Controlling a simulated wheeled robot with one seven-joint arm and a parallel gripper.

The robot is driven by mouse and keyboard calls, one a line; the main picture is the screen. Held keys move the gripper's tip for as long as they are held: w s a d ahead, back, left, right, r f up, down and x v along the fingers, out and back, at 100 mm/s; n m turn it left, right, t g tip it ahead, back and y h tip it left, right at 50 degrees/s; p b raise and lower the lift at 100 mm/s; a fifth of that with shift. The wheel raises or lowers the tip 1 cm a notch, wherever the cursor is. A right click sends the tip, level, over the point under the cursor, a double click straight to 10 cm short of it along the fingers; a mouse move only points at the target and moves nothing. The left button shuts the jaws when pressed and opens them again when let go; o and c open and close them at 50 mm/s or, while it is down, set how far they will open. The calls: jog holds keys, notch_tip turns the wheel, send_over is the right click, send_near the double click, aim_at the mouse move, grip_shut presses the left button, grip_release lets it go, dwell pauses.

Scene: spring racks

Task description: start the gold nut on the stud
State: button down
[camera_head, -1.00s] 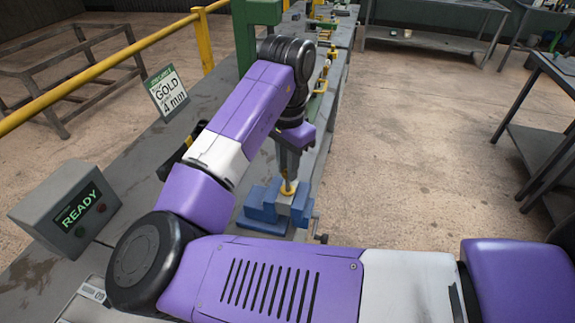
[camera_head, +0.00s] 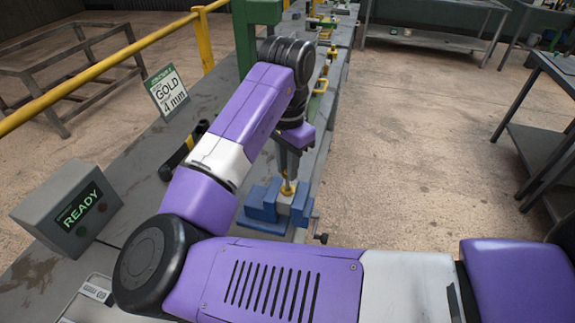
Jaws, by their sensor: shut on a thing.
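My gripper (camera_head: 288,172) points straight down over the blue vise (camera_head: 262,205) on the bench. Its fingers are shut on the gold nut (camera_head: 288,188), a small yellow piece at the fingertips, right above a pale block held between the vise jaws. The stud is hidden by the nut and fingers, so I cannot tell whether the nut is on its thread. A sign (camera_head: 167,92) on the bench reads "GOLD" and "4 mm". A grey box (camera_head: 68,210) at the left shows "READY" in green.
A green post (camera_head: 246,40) stands behind my arm. A yellow rail (camera_head: 100,65) runs along the bench's left side. Several small yellow and green fixtures line the bench further back. The floor (camera_head: 410,150) to the right is clear, with dark tables (camera_head: 545,130) beyond.

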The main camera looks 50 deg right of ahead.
jog(key=shift+f+b, duration=0.35)
jog(key=shift+f, duration=0.65)
dwell(0.6)
jog(key=c, duration=1.2)
grip_release()
jog(key=shift+c, duration=0.2)
jog(key=o, duration=0.5)
jog(key=shift+r, duration=0.15)
jog(key=shift+r+p, duration=3.35)
jog(key=shift+r, duration=0.1)
